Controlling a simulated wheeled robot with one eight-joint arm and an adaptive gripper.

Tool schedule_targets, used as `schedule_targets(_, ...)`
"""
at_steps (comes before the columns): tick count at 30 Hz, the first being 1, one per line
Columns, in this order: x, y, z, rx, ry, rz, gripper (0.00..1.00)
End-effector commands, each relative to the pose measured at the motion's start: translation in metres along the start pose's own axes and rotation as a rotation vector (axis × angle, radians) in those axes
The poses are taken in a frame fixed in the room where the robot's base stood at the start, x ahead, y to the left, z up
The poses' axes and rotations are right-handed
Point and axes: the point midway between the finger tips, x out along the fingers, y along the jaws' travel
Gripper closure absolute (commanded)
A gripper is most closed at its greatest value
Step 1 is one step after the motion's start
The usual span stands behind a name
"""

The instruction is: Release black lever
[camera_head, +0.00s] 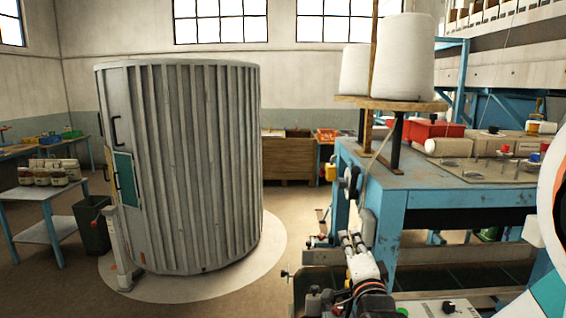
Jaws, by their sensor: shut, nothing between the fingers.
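My gripper (351,238) is at the lower middle of the head view, in front of the blue machine table (465,199). Its two fingers point up and lie close together, with nothing seen between them. A light control box (428,309) at the bottom edge carries a small black knob or lever (449,307), to the right of and below my gripper and apart from it. Several small dark handles (313,299) show left of my wrist. I cannot tell which dark part is the black lever. My wrist hides part of this area.
A ribbed grey cylinder booth (190,165) stands on a round pale floor pad at left. White thread cones (405,55) stand on a wooden shelf above the blue table. A red bin (433,129) is on the table. Floor is clear between booth and table.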

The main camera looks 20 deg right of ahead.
Motion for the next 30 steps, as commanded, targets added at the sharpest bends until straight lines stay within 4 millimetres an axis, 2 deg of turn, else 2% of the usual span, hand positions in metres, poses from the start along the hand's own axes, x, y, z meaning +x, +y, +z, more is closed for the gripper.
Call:
schedule_targets(1,0.003,-0.013,-0.013,0.039,0.028,-0.035,1.0)
schedule_targets(3,0.003,-0.022,-0.026,0.097,0.059,-0.085,1.0)
schedule_targets(10,-0.003,-0.041,-0.053,0.217,0.113,-0.2,1.0)
schedule_targets(24,-0.005,-0.043,-0.058,0.242,0.122,-0.224,1.0)
schedule_targets(30,0.01,-0.047,-0.06,0.241,0.121,-0.224,1.0)
